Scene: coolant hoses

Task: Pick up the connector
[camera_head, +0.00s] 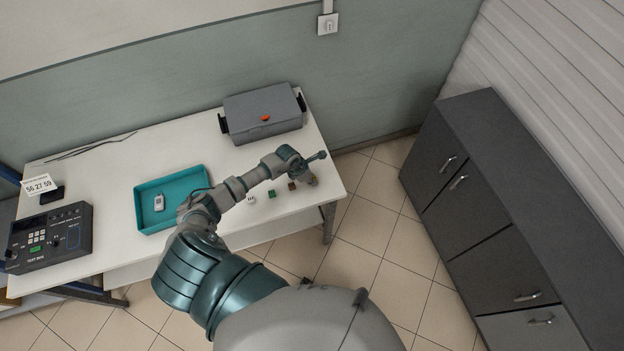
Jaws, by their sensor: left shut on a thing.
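A row of small connectors lies near the table's front right edge: a white one (251,199), a green one (271,193), a reddish-brown one (291,186) and a tan one (313,180) at the right end. My left gripper (309,174) reaches over the table to the right end of this row. It is shut on the tan connector, which is small and partly hidden by the fingers. I cannot tell whether the tan connector is clear of the table. My right gripper is not in view.
A teal tray (148,188) holds a small white device (159,203). A test box (48,237) is at the left. Dark cabinets (510,200) stand at the right, across open floor.

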